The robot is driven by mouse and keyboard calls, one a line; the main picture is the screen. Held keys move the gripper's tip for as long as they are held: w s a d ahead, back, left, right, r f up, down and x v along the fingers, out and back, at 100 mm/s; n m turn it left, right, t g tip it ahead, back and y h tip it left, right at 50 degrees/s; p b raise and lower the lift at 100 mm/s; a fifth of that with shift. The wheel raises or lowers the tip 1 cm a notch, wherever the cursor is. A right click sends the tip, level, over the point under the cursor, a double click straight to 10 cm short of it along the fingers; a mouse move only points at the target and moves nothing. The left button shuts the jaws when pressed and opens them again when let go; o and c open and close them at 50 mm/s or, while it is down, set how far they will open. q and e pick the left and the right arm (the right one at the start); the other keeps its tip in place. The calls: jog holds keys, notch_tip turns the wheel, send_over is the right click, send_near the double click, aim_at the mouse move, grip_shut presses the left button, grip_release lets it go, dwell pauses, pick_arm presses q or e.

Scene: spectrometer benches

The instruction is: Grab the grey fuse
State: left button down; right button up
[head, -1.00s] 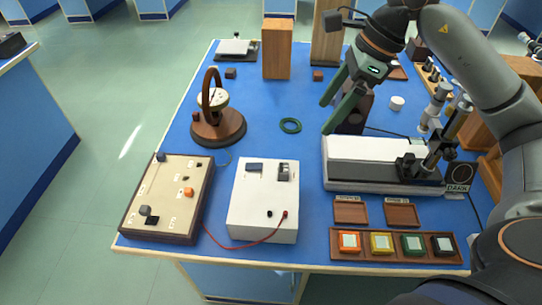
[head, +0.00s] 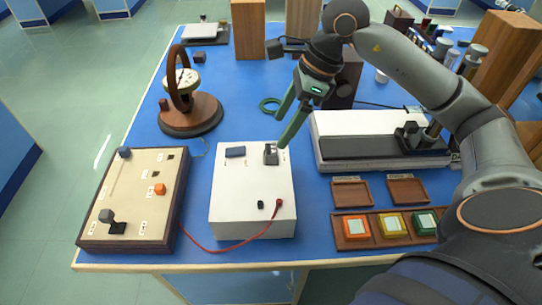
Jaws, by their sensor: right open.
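A white box (head: 252,200) stands on the blue bench top (head: 205,155). A small upright grey piece (head: 271,155) sits at its back right corner and looks like the grey fuse. A dark blue block (head: 235,152) lies to its left on the box. My right gripper (head: 281,132) is open, with its two green fingers pointing down and left. Its nearer fingertip overlaps the right edge of the grey piece in the picture; I cannot tell whether they touch. Nothing is between the fingers. My left gripper is not in view.
A beige panel (head: 140,180) with blue, orange and dark grey parts stands on the left. A red cable (head: 215,251) links it to the box. A wooden stand with a ring (head: 190,110) is behind. A long white instrument (head: 355,125) and small trays (head: 352,193) are on the right.

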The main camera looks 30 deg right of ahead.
aim_at(272, 149)
jog(key=shift+s+x, duration=0.1)
jog(key=shift+x, duration=1.45)
jog(key=shift+s+x, duration=0.15)
jog(key=shift+x, duration=1.45)
jog(key=shift+c, duration=0.2)
grip_shut()
